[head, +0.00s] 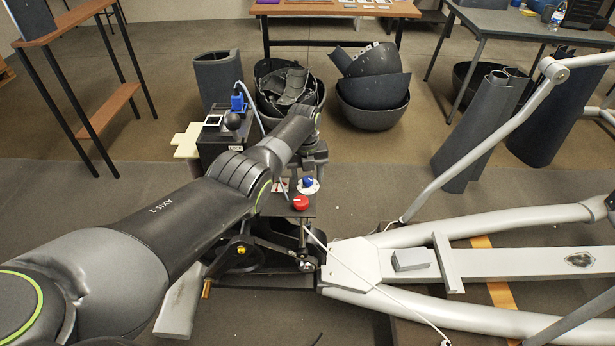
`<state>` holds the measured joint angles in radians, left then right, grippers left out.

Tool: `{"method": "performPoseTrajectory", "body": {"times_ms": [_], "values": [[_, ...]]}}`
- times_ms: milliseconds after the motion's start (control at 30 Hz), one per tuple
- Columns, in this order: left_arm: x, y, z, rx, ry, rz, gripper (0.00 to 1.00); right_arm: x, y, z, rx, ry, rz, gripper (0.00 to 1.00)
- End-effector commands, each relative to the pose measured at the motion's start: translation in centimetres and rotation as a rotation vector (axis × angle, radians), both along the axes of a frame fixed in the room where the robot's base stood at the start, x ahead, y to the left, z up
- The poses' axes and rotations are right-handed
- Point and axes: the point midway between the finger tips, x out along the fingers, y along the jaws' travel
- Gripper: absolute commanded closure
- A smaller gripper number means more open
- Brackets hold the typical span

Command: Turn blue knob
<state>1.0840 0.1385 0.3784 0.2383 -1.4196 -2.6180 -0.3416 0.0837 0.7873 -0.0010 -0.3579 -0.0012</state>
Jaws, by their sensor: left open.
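The blue knob (308,182) is small and round, set on a white disc on a dark panel of the machine in the middle of the head view. A red knob (300,202) sits just in front of it. My left arm reaches in from the left across the machine. My left gripper (312,160) is just behind and above the blue knob, partly hidden by the arm's own links. It is open, and I see nothing held in it. I cannot tell whether it touches the knob. My right gripper is not in view.
A dark box with a black ball knob (232,120) and a blue plug (238,103) stands behind the arm. The machine's grey frame (440,262) runs to the right, with a slanted grey bar (480,145). Black bins (372,105) and tables stand behind.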

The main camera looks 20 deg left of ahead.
Motion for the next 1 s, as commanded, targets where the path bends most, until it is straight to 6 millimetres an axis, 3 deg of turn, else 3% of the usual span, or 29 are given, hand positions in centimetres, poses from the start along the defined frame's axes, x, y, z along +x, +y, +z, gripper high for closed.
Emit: {"method": "performPoseTrajectory", "body": {"times_ms": [133, 500, 767, 1000], "values": [[0.01, -0.02, 0.04, 0.0, 0.0, 0.0, 0.49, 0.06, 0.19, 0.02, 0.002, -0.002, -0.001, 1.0], [0.01, -0.02, 0.05, 0.0, 0.0, 0.0, 0.94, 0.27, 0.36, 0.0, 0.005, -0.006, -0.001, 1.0], [0.0, -0.02, 0.09, 0.0, 0.0, 0.032, 0.94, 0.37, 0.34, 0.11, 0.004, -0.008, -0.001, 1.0], [0.0, -0.02, 0.17, 0.0, -0.001, 0.161, 0.94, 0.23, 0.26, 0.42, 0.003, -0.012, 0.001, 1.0]]}}
